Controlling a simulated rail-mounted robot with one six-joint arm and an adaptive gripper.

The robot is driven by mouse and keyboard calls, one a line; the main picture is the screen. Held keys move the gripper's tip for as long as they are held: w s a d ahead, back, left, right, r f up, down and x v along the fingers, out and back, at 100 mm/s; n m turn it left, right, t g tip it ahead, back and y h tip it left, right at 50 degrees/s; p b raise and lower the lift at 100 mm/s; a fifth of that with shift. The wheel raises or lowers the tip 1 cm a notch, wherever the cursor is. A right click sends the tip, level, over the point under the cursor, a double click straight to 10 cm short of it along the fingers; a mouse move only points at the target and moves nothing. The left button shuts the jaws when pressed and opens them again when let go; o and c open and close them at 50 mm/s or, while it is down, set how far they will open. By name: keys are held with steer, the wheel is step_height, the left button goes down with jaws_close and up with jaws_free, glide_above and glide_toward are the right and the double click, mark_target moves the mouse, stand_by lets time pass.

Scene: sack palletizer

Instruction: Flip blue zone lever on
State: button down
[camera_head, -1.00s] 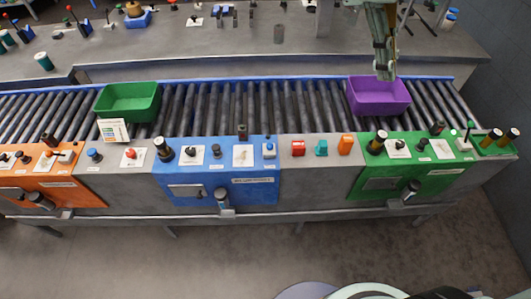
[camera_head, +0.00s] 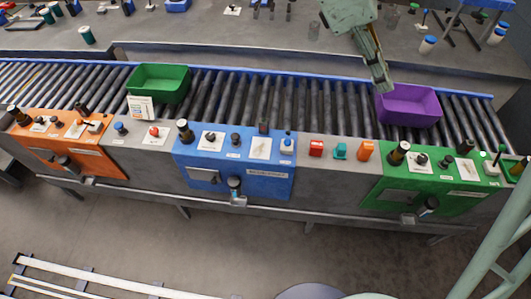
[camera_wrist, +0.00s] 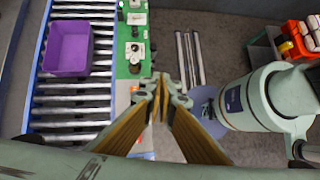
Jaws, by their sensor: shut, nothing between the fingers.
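The blue zone panel (camera_head: 281,187) is on the front of the conveyor, left of my gripper in the head view. Its top holds white-plated controls (camera_head: 210,139), a small dark knob (camera_head: 235,139), a black-and-gold cylinder (camera_head: 185,130) and a blue button (camera_head: 287,144). A dark handle with a light-coloured end (camera_head: 235,187) sticks out of its front face. I cannot tell which part is the lever or its position. My gripper (camera_head: 387,88) is shut and empty, above the rollers by the left edge of the purple bin. Its closed fingers also show in the wrist view (camera_wrist: 159,92).
The purple bin (camera_head: 408,104) and a green bin (camera_head: 160,84) sit on the conveyor (camera_head: 290,100). The green panel (camera_head: 450,190) is right of the blue one, the orange panel (camera_head: 75,150) left. Red, teal and orange pieces (camera_head: 340,151) stand between blue and green.

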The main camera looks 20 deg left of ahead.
steer(key=a+f+n+h, duration=0.3)
steer(key=a+f+n, duration=0.3)
steer(key=a+f, duration=0.3)
steer(key=n+t+h, duration=0.3)
steer(key=n, duration=0.3)
glide_above(287, 144)
steer(key=d, duration=0.1)
step_height(287, 144, down, 6)
steer(key=s+a+f+n+t+h+p, duration=0.1)
steer(key=s+a+f+n+t, duration=0.9)
steer(key=a+f+n, duration=0.3)
steer(key=shift+s+a+f+t+p, duration=0.35)
steer(key=shift+s+a+f, duration=0.25)
steer(key=shift+a+f, duration=0.25)
steer(key=shift+d, duration=0.15)
steer(key=shift+b+x, duration=0.6)
steer(key=shift+x, duration=6.35)
